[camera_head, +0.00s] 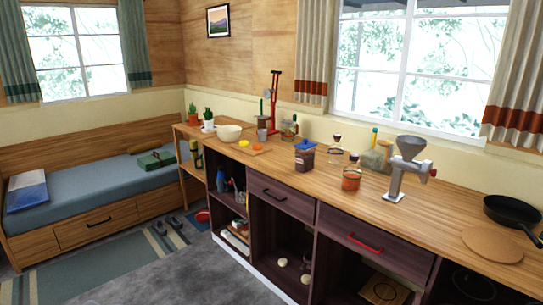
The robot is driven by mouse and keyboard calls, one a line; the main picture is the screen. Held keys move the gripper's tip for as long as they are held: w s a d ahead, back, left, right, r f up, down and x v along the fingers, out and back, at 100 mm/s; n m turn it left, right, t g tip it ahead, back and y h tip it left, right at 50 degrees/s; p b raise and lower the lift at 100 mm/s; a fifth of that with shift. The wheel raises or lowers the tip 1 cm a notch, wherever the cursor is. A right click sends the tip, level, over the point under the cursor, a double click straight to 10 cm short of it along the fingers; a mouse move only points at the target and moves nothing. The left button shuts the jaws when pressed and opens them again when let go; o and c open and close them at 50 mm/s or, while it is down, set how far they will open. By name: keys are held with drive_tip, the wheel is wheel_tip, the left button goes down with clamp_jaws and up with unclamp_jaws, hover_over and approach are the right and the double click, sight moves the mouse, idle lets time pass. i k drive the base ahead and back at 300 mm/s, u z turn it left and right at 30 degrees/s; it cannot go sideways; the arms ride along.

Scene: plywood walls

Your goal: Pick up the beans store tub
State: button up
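A squat clear tub with a blue lid and dark reddish-brown contents (304,158) stands upright near the front edge of the wooden counter (440,215). It looks like the beans store tub, but no label is readable at this size. Its front shows fully, with nothing covering it. My gripper is not in view, so nothing shows it near the tub.
A jar with red contents (351,179), a glass bottle (335,153) and a metal grinder (405,165) stand to the tub's right. A cream bowl (229,133) and orange items are to its left. A frying pan (512,211) lies far right. Grey floor lies before the cabinets.

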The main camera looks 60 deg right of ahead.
sight(304, 161)
drive_tip(key=i, duration=1.15)
drive_tip(key=z, duration=3.15)
drive_tip(key=i, duration=1.7)
drive_tip(key=u, duration=2.2)
drive_tip(key=i, duration=0.5)
drive_tip(key=z, duration=0.05)
